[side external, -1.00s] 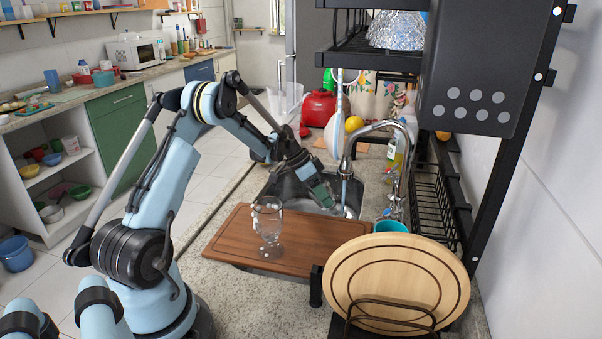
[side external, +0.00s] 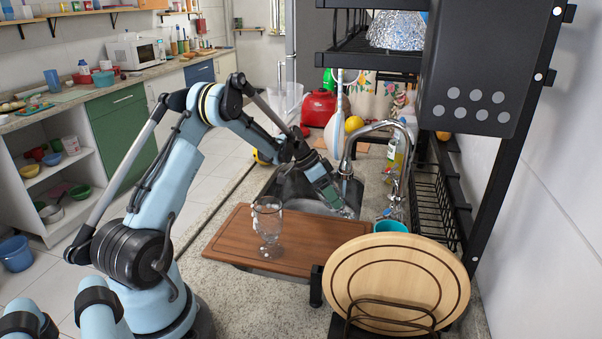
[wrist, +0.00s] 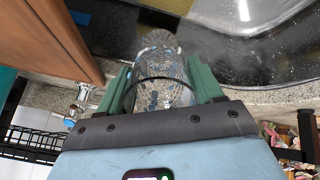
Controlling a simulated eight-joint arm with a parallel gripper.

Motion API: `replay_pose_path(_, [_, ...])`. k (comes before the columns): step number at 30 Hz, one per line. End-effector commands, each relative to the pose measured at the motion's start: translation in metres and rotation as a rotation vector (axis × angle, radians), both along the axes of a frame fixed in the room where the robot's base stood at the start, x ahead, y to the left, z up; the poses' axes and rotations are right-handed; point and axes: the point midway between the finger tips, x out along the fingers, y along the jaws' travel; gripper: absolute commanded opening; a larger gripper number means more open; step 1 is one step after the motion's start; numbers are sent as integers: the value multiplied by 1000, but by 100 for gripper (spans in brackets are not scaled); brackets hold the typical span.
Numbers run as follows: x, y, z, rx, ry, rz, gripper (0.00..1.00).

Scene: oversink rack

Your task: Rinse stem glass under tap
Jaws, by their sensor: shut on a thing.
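My gripper (side external: 334,197) is over the sink (side external: 290,188), below the chrome tap (side external: 376,127). In the wrist view its green fingers (wrist: 162,88) are shut on a clear patterned glass (wrist: 160,66), with the dark sink basin beyond it. In the side view the held glass is small and mostly lost against the sink and tap. I cannot tell whether water is reaching it. Another clear stem glass (side external: 268,222) stands upright on the brown wooden board (side external: 325,240), apart from my gripper.
A round wooden plate (side external: 395,280) stands in a wire holder at the front right. A teal cup (side external: 391,227) is behind it. The black rack (side external: 490,180) and its wire basket (side external: 433,205) line the right wall. A red container (side external: 319,106) stands behind the sink.

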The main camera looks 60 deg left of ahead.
Motion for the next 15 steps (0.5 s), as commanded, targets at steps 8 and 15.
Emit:
replay_pose_path(8, [-5, -5, 0, 0, 0, 0, 30])
replay_pose_path(15, [-5, -5, 0, 0, 0, 0, 30])
